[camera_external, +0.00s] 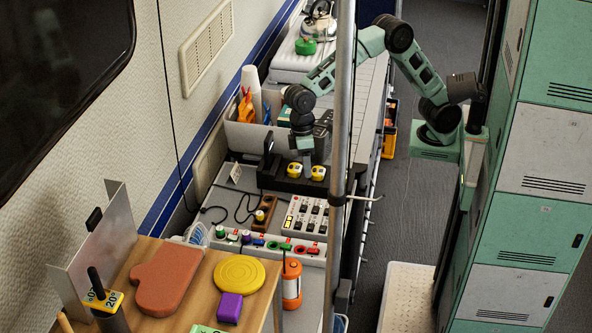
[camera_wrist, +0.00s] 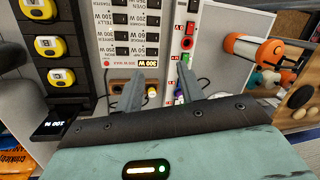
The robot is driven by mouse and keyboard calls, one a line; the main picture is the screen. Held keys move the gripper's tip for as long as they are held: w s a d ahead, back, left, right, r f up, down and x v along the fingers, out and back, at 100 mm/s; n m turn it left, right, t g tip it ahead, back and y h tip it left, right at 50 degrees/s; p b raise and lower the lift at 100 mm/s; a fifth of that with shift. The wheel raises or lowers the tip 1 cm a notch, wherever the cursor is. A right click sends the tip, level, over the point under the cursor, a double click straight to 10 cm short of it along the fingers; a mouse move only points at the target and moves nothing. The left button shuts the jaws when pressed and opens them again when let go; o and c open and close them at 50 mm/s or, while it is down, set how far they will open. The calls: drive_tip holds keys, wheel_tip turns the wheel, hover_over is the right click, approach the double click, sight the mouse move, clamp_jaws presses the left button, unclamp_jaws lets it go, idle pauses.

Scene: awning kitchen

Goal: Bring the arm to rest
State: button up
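My arm (camera_external: 415,75) reaches left from its mount beside the green lockers and bends down over the counter. My gripper (camera_external: 304,166) points down just behind the black rack with yellow round devices (camera_external: 294,171); whether it touches the rack cannot be told there. In the wrist view, my gripper (camera_wrist: 160,88) has its two grey fingers apart with nothing held between them. A brown socket block (camera_wrist: 122,87) lies beyond the left finger.
A metal pole (camera_external: 341,130) stands in front of the counter. A white power strip (camera_external: 270,246), a labelled switch panel (camera_external: 304,218) and cables lie on the counter. An orange canister (camera_external: 291,285) stands near the wooden table (camera_external: 150,255).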

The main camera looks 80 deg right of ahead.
drive_tip(key=s+d+f+n, duration=0.1)
drive_tip(key=s+d+n, duration=0.1)
drive_tip(key=s+d, duration=0.7)
drive_tip(key=s+d+f+n+t+h, duration=0.1)
drive_tip(key=s+d+f+n, duration=0.1)
drive_tip(key=s+d, duration=0.6)
drive_tip(key=s, duration=0.4)
drive_tip(key=shift+s+d+f+t, duration=0.3)
drive_tip(key=shift+s+d, duration=0.05)
drive_tip(key=shift+d, duration=0.05)
idle(1.0)
